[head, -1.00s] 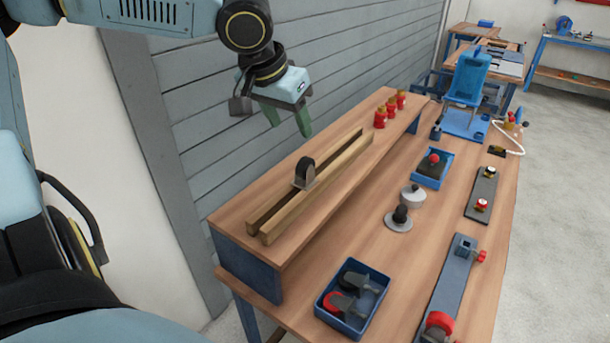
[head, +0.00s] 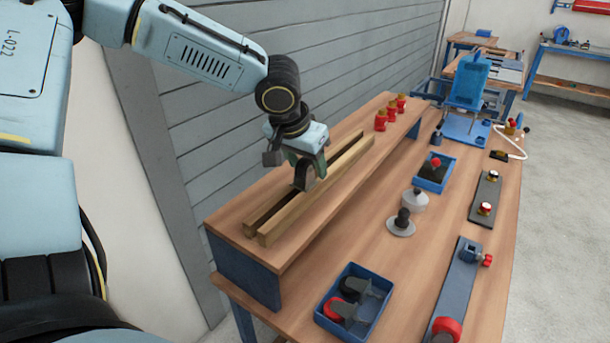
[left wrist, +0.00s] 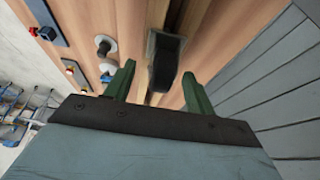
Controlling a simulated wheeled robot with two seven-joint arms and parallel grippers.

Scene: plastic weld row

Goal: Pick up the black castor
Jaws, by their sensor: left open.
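The black castor (head: 302,176) stands upright between two wooden rails (head: 330,184) on the raised shelf. It also shows in the left wrist view (left wrist: 163,66), with its grey plate at the far end. My left gripper (head: 308,170) is over the castor in the head view and hides part of it. In the left wrist view, the green fingers of the left gripper (left wrist: 157,76) are open, one on each side of the castor, with gaps showing. My right gripper is in neither view.
Several red fittings (head: 381,121) stand at the shelf's far end. On the lower bench are a blue bin (head: 364,330) with castors, a round grey stand with a black knob (head: 402,222), a blue tray (head: 447,172) and a long grey fixture (head: 455,290).

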